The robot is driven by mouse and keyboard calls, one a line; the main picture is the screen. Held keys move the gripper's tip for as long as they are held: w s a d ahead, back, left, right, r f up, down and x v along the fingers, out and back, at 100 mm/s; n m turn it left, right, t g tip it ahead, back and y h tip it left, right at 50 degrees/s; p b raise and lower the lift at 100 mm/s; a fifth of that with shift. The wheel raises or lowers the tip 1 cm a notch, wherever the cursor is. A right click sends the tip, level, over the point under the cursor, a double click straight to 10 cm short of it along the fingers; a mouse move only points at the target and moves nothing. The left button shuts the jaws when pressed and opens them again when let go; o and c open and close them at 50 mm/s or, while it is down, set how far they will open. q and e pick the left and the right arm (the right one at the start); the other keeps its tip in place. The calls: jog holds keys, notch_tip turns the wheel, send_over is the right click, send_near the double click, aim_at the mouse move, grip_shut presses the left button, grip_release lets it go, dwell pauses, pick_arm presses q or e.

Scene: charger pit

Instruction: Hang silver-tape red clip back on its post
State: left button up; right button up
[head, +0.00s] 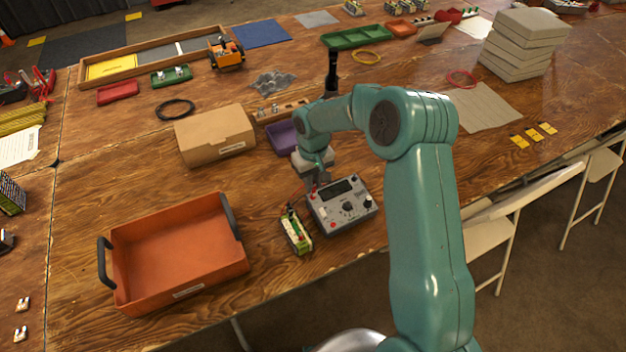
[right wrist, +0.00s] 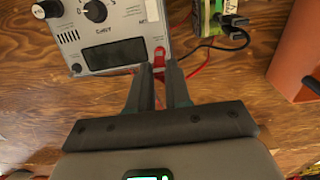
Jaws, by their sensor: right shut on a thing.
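My right gripper (head: 318,184) is low over the back left edge of a grey meter box (head: 342,204). In the right wrist view its fingers (right wrist: 161,70) are close together on a small red clip (right wrist: 159,56). The clip is beside the box's edge; I cannot tell whether it touches the box. A red lead (right wrist: 197,63) runs near the fingers. I cannot make out silver tape on the clip, and I cannot pick out its post. My left gripper is not in view.
A green battery-like block (head: 296,231) with dark clips stands just left of the meter. An orange tray (head: 178,250) is further left. A cardboard box (head: 214,136) and a purple bin (head: 283,138) lie behind. Bare table separates tray and carton.

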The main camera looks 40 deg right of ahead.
jog(key=o, duration=0.9)
jog(key=shift+o, duration=0.9)
jog(key=shift+r, duration=0.15)
jog(key=shift+r+p, duration=2.25)
jog(key=shift+r, duration=1.4)
